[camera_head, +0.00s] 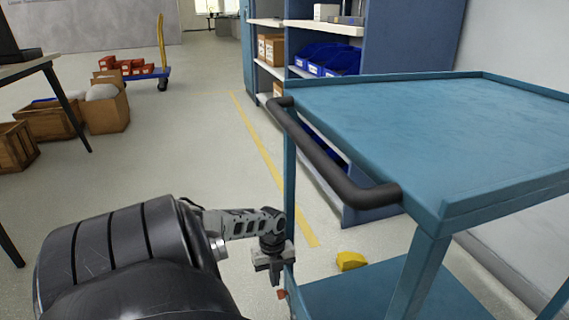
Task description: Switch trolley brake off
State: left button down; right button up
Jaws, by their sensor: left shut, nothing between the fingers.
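A blue two-shelf trolley (440,120) stands on the right, with a black push handle (325,165) along its near left end. My left arm comes in from the bottom left. Its gripper (274,276) is shut and empty, pointing down beside the trolley's left post, below the handle. A small orange-red part (282,294) shows just under the fingers, low by that post; I cannot tell whether the fingers touch it or whether it is the brake. The wheels are out of view. My right gripper is not in view.
A yellow object (350,261) shows by the edge of the lower shelf (390,290). Blue shelving (400,60) with bins stands behind the trolley. Boxes and crates (106,112), a table (30,66) and a flatbed cart (140,73) are at the left. The floor between is clear.

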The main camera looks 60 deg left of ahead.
pick_arm(q)
notch_tip(320, 180, up, 9)
jog(key=w+p, duration=0.1)
jog(key=p, duration=0.2)
jog(key=shift+w+d+r+h+p, duration=0.2)
jog(key=shift+d+h+p, duration=0.1)
jog(key=shift+d+p, duration=0.1)
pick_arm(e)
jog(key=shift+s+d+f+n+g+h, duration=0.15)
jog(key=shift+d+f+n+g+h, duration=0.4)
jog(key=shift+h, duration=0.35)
